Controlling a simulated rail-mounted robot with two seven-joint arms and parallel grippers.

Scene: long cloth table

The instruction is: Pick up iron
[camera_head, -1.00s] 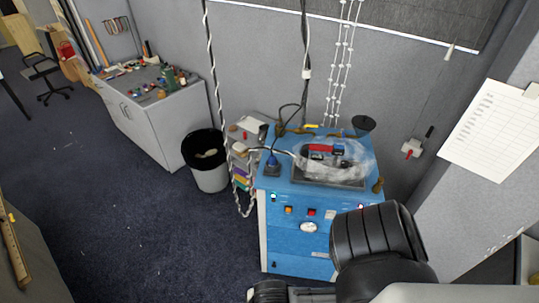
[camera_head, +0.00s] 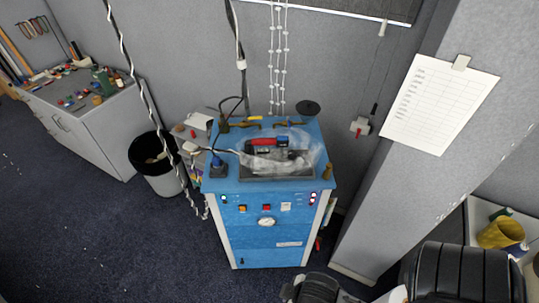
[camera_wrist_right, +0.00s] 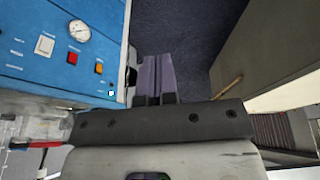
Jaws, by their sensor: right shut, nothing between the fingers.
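The iron (camera_head: 282,143) has a red and dark handle. Its body is partly veiled by a whitish, see-through haze or wrap. It rests on a dark plate (camera_head: 262,176) on top of the blue cabinet (camera_head: 262,210). In the right wrist view the cabinet front (camera_wrist_right: 50,50) fills the upper left, and a see-through and red part shows at the lower left edge. My right gripper (camera_wrist_right: 156,60) is shut and empty, apart from the iron, with its fingers beside the cabinet over the dark floor. My left gripper is not in view.
A black and white bin (camera_head: 158,165) stands left of the cabinet. A grey pillar with a paper sheet (camera_head: 438,102) rises at the right. A cord and chains hang behind the cabinet. A yellow container (camera_head: 498,233) sits at the far right.

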